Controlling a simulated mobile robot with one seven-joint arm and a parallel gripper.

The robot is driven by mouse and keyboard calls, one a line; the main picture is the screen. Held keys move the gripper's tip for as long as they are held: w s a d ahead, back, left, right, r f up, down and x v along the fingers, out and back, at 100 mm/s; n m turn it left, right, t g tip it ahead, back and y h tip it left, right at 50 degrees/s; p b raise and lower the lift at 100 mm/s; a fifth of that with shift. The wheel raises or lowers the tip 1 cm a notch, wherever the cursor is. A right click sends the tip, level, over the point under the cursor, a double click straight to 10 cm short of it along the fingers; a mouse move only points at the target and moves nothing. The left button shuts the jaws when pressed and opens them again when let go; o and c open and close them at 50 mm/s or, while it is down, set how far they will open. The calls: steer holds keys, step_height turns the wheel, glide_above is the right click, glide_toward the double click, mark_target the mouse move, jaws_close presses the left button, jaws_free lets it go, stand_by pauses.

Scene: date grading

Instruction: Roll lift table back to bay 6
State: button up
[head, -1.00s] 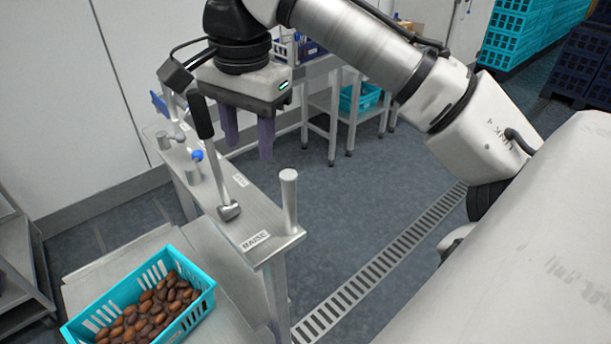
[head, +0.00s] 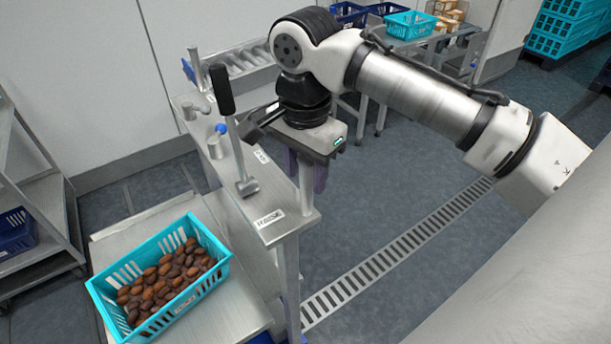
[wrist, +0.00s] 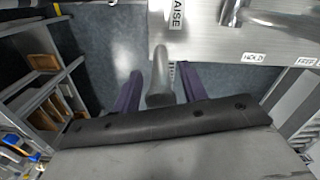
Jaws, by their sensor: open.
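The lift table (head: 221,308) is at the lower left in the head view, with a metal control ledge (head: 273,232) along its far edge. The ledge carries a black-handled lever (head: 233,130), a blue-knobbed lever, a RAISE label (head: 270,219) and an upright post (head: 306,195) at its right end. My gripper (head: 307,178) is open at this post, its purple fingers partly hidden behind it. In the wrist view the post (wrist: 160,75) shows between my two fingers (wrist: 160,95); contact cannot be told. A turquoise crate of brown dates (head: 207,290) sits on the table. Bay 6 is not identifiable.
A floor drain grating (head: 400,252) runs diagonally right of the table across open floor. A grey shelf rack (head: 50,225) stands at left. A roller conveyor (head: 240,60) and a bench with crates (head: 410,25) stand behind. Turquoise crate stacks (head: 570,35) stand at far right.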

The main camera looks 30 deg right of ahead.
steer(key=shift+f, duration=1.3)
jaws_close()
